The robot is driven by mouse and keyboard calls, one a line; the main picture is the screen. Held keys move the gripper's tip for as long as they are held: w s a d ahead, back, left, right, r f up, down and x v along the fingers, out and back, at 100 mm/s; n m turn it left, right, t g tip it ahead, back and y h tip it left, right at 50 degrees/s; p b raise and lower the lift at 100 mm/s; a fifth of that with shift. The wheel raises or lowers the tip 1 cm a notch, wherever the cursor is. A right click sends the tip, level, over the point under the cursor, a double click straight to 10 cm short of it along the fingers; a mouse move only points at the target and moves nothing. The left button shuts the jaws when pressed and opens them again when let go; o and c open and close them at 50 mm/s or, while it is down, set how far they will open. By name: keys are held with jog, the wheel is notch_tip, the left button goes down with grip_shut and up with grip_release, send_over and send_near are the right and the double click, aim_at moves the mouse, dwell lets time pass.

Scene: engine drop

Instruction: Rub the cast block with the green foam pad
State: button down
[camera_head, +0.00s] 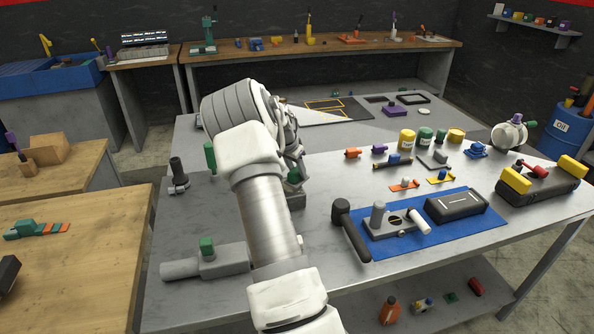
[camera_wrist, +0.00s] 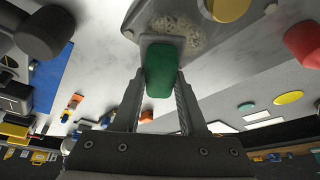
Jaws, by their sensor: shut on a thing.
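My gripper (camera_wrist: 160,90) is shut on the green foam pad (camera_wrist: 160,68), which sits between its two fingers. The pad's far end meets or nearly meets the grey cast block (camera_wrist: 205,42) in the wrist view. A pale, speckled patch shows on the block beside the pad. In the head view the green pad (camera_head: 294,175) is just above the grey block (camera_head: 297,201), and my arm hides much of both. I cannot tell for sure whether pad and block touch.
A black mallet (camera_head: 350,228) and a blue mat (camera_head: 462,238) with parts lie to the right. A grey cylindrical part with a green knob (camera_head: 207,246) lies at the front left. Several cans (camera_head: 408,139) stand behind. Bare tabletop lies between the block and the mallet.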

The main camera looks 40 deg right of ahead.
jog(key=shift+f+b, duration=0.45)
jog(key=shift+f, duration=0.2)
jog(key=shift+w+a+r, duration=0.15)
jog(key=shift+w+a, duration=0.25)
jog(key=shift+a, duration=0.35)
jog(key=shift+w+a, duration=0.45)
jog(key=shift+a, duration=0.35)
